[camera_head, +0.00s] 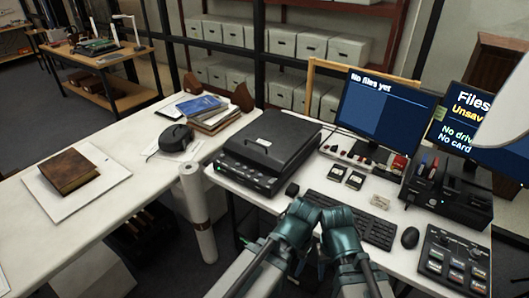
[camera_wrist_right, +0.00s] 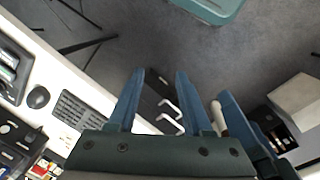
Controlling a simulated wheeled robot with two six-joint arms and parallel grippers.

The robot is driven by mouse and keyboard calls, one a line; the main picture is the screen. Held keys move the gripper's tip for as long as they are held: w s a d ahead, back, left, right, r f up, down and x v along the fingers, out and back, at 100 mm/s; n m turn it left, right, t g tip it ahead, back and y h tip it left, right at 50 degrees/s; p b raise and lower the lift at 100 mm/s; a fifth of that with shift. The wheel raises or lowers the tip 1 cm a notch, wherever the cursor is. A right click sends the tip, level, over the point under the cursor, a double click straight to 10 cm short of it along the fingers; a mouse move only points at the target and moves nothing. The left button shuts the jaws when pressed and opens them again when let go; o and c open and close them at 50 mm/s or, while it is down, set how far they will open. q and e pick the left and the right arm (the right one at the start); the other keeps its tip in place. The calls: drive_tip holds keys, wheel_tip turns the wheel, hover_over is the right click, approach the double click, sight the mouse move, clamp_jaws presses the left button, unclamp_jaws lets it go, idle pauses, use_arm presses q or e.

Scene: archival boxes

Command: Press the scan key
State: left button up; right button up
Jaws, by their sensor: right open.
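A black flatbed scanner (camera_head: 270,150) with a closed lid sits on the white desk; small buttons line its front edge (camera_head: 240,178). A black panel with several labelled keys (camera_head: 455,258) lies at the desk's right end. I cannot read which key is the scan key. My left gripper (camera_head: 307,207) and right gripper (camera_head: 338,214) are side by side over the desk's front edge, before the keyboard and apart from scanner and panel. The right gripper is open and empty in its wrist view (camera_wrist_right: 160,74). The left one's jaws are not clear.
A keyboard (camera_head: 365,225), mouse (camera_head: 410,237) and black card dock (camera_head: 445,195) crowd the desk. The monitor (camera_head: 385,115) reads "No files yet". A brown book (camera_head: 68,171) lies on a white sheet on the left table. A white roll (camera_head: 197,210) stands between the tables.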

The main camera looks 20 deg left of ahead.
clamp_jaws()
idle(0.3)
idle(1.6)
